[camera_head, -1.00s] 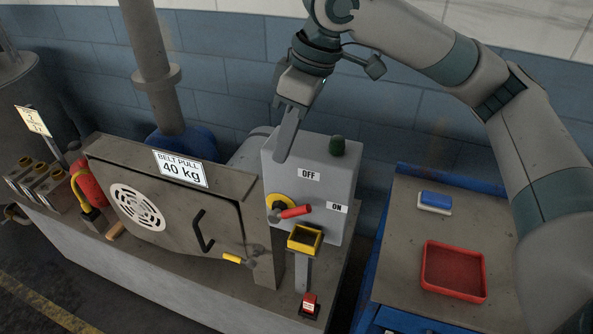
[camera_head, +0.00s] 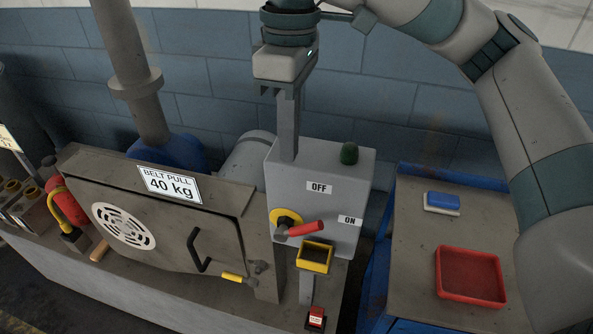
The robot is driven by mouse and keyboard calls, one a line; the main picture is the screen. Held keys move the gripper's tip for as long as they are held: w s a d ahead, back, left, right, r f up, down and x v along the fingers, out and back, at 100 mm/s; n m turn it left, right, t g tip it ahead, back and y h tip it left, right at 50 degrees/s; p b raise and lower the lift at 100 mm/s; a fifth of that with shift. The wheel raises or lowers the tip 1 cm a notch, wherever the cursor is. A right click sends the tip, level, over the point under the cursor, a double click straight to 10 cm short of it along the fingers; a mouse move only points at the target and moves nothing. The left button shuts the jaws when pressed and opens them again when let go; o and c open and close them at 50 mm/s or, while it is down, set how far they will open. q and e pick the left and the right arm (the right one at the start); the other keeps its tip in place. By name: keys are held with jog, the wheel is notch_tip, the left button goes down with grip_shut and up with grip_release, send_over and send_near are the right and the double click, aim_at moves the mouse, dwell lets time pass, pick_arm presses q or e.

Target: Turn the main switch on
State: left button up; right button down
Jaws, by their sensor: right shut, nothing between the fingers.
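The grey switch box (camera_head: 343,182) stands on the machine bench with an OFF label (camera_head: 319,187) high on its front and an ON label (camera_head: 349,221) lower right. My left gripper is not in view.
A yellow-rimmed box (camera_head: 314,257) on a post stands just below the handle. A green dome (camera_head: 349,153) sits on the box top. The belt guard (camera_head: 165,225) is at left; a red tray (camera_head: 470,276) and blue sponge (camera_head: 442,201) lie on the right table.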

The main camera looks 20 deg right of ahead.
aim_at(289, 188)
jog(key=f, duration=0.3)
jog(key=f+p, duration=0.1)
jog(key=f, duration=0.2)
jog(key=f+p, duration=0.1)
jog(key=f, duration=0.2)
jog(key=shift+s+a+f, duration=0.15)
jog(key=shift+s+f, duration=0.1)
jog(key=shift+s, duration=0.05)
jog(key=shift+s+d+f+p, duration=0.3)
jog(key=shift+s+f, duration=0.1)
jog(key=shift+f, duration=0.2)
jog(key=shift+s+d+f+p, duration=0.3)
jog(key=shift+s+f, duration=0.1)
jog(key=shift+f, duration=0.2)
jog(key=shift+s+d+f, duration=0.2)
jog(key=shift+f, duration=0.15)
jog(key=shift+f, duration=0.1)
